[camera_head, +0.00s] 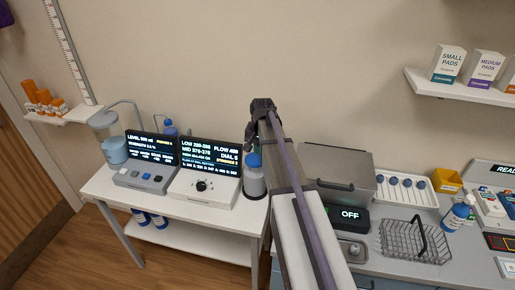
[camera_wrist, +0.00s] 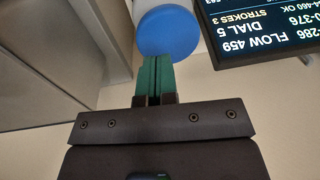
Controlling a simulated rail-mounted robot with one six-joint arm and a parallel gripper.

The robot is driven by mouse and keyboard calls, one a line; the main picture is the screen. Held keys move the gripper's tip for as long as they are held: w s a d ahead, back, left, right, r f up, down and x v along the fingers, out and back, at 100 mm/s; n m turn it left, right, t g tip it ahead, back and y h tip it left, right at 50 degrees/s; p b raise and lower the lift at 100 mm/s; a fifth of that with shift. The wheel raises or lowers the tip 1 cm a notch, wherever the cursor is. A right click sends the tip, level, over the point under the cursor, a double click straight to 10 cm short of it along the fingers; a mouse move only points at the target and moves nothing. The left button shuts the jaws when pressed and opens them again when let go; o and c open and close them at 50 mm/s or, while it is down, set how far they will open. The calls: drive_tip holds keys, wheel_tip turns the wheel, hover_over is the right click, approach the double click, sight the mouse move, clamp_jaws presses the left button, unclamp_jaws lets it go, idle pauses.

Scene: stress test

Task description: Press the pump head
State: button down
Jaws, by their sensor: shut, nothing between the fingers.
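A grey bottle (camera_head: 255,184) with a blue pump head (camera_head: 253,160) stands at the right end of the white table, partly hidden by my arm. In the wrist view the round blue pump head (camera_wrist: 168,30) is large, on a pale stem or body. My gripper (camera_wrist: 155,60) has its two green fingers together, with nothing between them. The fingertips appear at the lower edge of the pump head; I cannot tell whether they touch it. In the head view my gripper (camera_head: 252,148) is mostly hidden and sits just above the pump head.
Left of the bottle, a dial box (camera_head: 205,187) stands before a display screen (camera_head: 211,156) reading FLOW 459, DIAL 5, STROKES 3. A clear tank (camera_head: 112,148) is farther left. A steel box (camera_head: 338,175) and wire basket (camera_head: 412,243) are right of my arm.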

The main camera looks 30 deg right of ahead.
sight(259, 161)
wheel_tip(259, 161, up, 7)
drive_tip(key=p, duration=0.5)
drive_tip(key=shift+s, duration=0.25)
drive_tip(key=shift+d, duration=0.1)
